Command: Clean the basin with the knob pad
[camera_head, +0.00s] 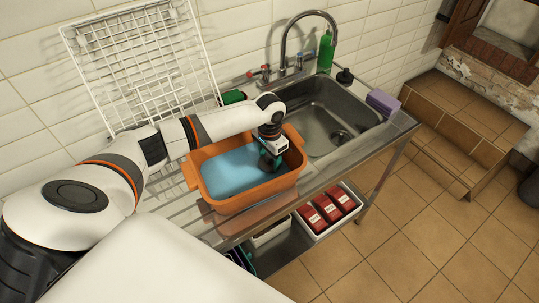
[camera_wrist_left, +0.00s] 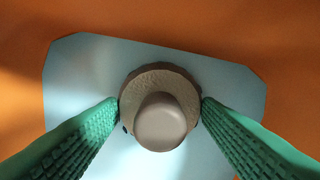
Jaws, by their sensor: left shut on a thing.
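The orange basin (camera_head: 245,203) stands on the metal counter left of the sink, with a light-blue surface (camera_head: 235,172) inside; I cannot tell whether that is liquid or a flat layer. My left gripper (camera_head: 269,163) reaches down into the basin at its right end. In the left wrist view its two green ribbed fingers (camera_wrist_left: 160,112) are closed on the sides of the knob pad (camera_wrist_left: 160,122), a grey-brown round pad with a rounded knob. The pad is over the pale blue area (camera_wrist_left: 85,85), with orange basin (camera_wrist_left: 280,50) around. Whether it touches the bottom is unclear.
The sink (camera_head: 335,115) with a tap (camera_head: 284,45) lies to the right. A green bottle (camera_head: 326,52), a dark-knobbed item (camera_head: 345,76) and a purple block (camera_head: 383,103) stand around it. A white rack (camera_head: 140,65) leans behind. Red boxes (camera_head: 326,207) sit below.

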